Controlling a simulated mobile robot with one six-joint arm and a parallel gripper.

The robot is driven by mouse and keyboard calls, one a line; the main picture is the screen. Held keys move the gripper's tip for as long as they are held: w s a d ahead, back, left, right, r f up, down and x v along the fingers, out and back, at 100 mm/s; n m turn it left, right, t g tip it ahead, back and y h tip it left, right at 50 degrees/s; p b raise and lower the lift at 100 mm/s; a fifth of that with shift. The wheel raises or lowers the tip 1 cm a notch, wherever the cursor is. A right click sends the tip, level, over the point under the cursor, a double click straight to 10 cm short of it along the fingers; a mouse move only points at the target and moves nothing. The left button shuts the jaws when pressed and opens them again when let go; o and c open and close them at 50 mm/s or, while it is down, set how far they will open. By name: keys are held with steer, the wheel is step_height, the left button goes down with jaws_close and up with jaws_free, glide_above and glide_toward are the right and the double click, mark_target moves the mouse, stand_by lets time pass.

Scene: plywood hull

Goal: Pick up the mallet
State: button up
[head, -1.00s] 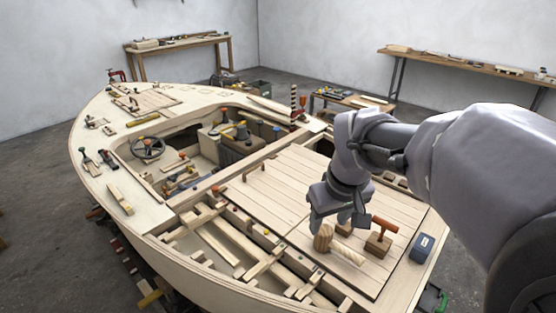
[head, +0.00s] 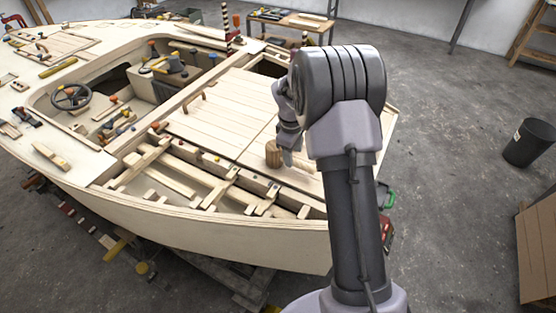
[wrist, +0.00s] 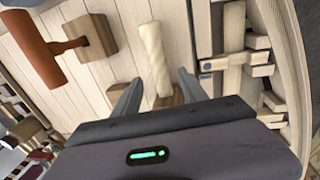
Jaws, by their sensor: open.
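The mallet has a brown wooden head (head: 273,153) and lies on the planked deck (head: 225,110) near the boat's edge. In the wrist view its pale handle (wrist: 154,55) runs up the picture from the brown head (wrist: 166,98). My gripper (wrist: 159,76) is open, with one finger on each side of the mallet in that picture. I cannot tell whether they touch it. In the head view my gripper (head: 288,157) is low beside the mallet head, and my arm hides much of the area behind.
In the wrist view an orange-brown cylinder (wrist: 35,48) on a dark shaft joins a wooden block (wrist: 90,40), left of the mallet. A dark bin (head: 529,143) stands on the floor at right.

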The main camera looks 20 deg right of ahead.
steer(key=f+b, duration=0.2)
steer(key=f, duration=0.1)
steer(key=f+b, duration=0.1)
steer(key=f, duration=0.1)
steer(key=shift+w+d+f, duration=0.2)
steer(key=shift+w, duration=0.15)
steer(key=shift+r, duration=0.2)
steer(key=shift+c, duration=0.2)
jaws_close()
